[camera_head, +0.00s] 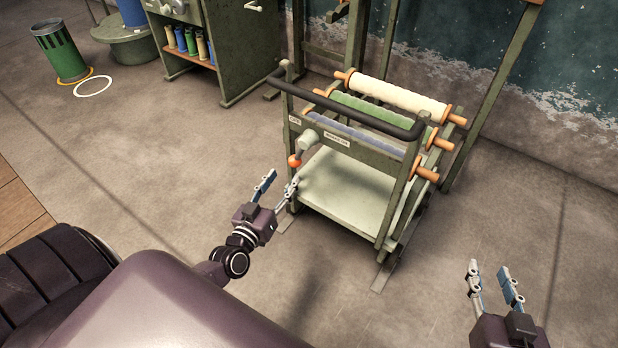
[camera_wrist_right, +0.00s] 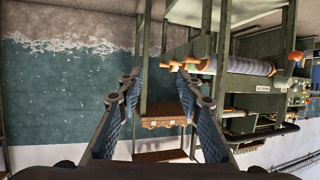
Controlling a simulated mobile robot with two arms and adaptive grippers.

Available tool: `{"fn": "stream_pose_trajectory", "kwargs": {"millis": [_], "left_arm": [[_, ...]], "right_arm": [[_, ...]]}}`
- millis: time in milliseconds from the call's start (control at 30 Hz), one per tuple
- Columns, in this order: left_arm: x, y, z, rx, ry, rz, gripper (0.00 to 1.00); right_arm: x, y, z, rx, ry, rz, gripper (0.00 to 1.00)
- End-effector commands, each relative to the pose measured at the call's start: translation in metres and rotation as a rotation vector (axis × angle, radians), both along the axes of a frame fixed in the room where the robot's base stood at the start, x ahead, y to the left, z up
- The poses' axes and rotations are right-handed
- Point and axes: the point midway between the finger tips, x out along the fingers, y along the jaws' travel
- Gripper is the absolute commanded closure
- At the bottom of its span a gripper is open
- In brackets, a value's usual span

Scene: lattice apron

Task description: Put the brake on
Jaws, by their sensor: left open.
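The green rolling rack (camera_head: 347,190) stands in the middle of the head view. On its near end panel is a brake lever with a grey hub (camera_head: 309,136) and an orange knob (camera_head: 294,160); the lever hangs down and slightly left. Two small labels flank the hub, too small to read surely. My left gripper (camera_head: 279,184) is open and empty, just below the orange knob, apart from it as far as I can tell. My right gripper (camera_head: 489,270) is open and empty at lower right, away from the rack; its spread fingers also show in the right wrist view (camera_wrist_right: 159,90).
The rack carries cloth rolls (camera_head: 400,97) with orange ends and has a dark push bar (camera_head: 345,106). Its feet (camera_head: 384,271) stick out along the floor. A green workbench (camera_head: 232,60) and a green bin (camera_head: 60,52) stand at the back left. The floor at right is clear.

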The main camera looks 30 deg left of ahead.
Motion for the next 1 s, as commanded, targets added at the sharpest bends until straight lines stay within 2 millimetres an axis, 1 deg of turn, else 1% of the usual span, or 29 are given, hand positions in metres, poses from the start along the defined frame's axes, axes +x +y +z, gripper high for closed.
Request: {"fn": "stream_pose_trajectory", "kwargs": {"millis": [133, 267, 367, 500, 700, 833, 1000], "left_arm": [[0.005, 0.003, 0.004, -0.006, -0.025, 0.007, 0.55], [0.015, 0.004, 0.005, -0.006, -0.026, 0.006, 0.55], [0.029, 0.005, 0.005, -0.006, -0.026, 0.006, 0.55], [0.048, 0.008, 0.004, -0.005, -0.025, 0.007, 0.55], [0.068, 0.010, 0.004, -0.006, -0.023, 0.006, 0.55], [0.076, 0.011, 0.004, -0.005, -0.022, 0.005, 0.55], [0.079, 0.011, 0.005, -0.006, -0.021, 0.005, 0.55]], "right_arm": [[0.000, 0.001, 0.010, 0.008, -0.033, 0.001, 0.67], [0.006, 0.004, 0.023, 0.022, -0.093, 0.006, 0.67], [0.012, 0.007, 0.039, 0.041, -0.169, 0.010, 0.67], [0.018, 0.013, 0.066, 0.072, -0.294, 0.018, 0.67], [0.021, 0.018, 0.100, 0.110, -0.440, 0.026, 0.67], [0.020, 0.019, 0.113, 0.124, -0.495, 0.029, 0.67], [0.020, 0.020, 0.120, 0.132, -0.522, 0.031, 0.67]]}}
